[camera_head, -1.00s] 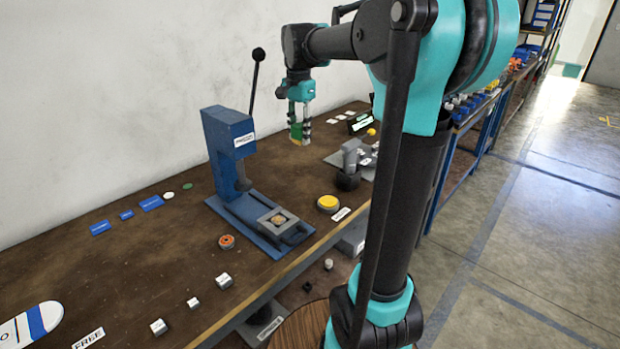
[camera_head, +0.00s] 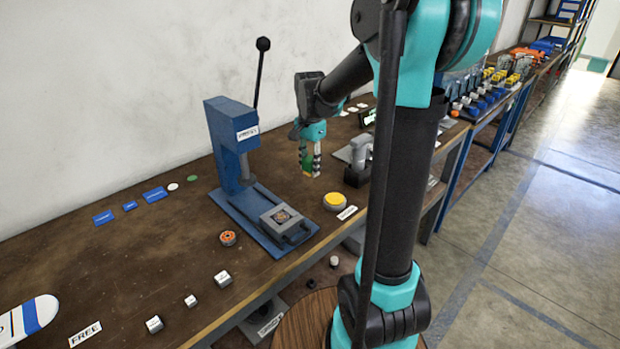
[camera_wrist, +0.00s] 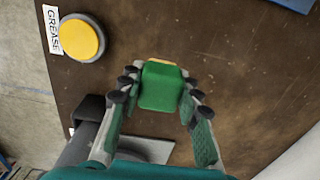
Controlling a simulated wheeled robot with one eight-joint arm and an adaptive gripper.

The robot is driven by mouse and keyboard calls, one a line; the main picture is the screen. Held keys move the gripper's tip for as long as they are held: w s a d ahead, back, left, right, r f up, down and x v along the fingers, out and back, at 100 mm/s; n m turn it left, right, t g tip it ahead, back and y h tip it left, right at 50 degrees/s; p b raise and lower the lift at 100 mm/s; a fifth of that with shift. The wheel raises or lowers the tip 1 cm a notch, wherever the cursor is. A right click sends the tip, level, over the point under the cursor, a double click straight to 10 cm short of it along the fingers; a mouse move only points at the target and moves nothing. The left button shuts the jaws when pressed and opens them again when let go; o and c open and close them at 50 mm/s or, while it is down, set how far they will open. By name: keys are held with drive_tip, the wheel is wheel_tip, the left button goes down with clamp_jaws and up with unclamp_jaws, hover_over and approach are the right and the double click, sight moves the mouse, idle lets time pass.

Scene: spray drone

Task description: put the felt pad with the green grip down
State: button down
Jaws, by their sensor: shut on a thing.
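My gripper (camera_head: 310,163) is shut on the green grip of the felt pad (camera_wrist: 162,86), which shows between the fingers in the wrist view. A yellowish edge of the pad shows just past the green grip. In the head view the felt pad (camera_head: 307,162) hangs from my gripper, low over the brown bench (camera_head: 150,250), right of the blue press. I cannot tell whether its underside touches the bench.
The blue press (camera_head: 232,150) stands left of my gripper. A yellow round pad (camera_head: 334,200) beside a GREASE label (camera_wrist: 53,30) lies in front. A grey device (camera_head: 358,160) stands close on the right. Bare bench lies behind and around the held pad.

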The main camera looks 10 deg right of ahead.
sight(310, 186)
drive_tip(key=shift+f, duration=2.4)
drive_tip(key=shift+f, duration=0.1)
drive_tip(key=c, duration=1.1)
unclamp_jaws()
drive_tip(key=shift+o, duration=0.2)
wheel_tip(310, 186, up, 12)
drive_tip(key=shift+r, duration=0.15)
drive_tip(key=shift+s, duration=0.15)
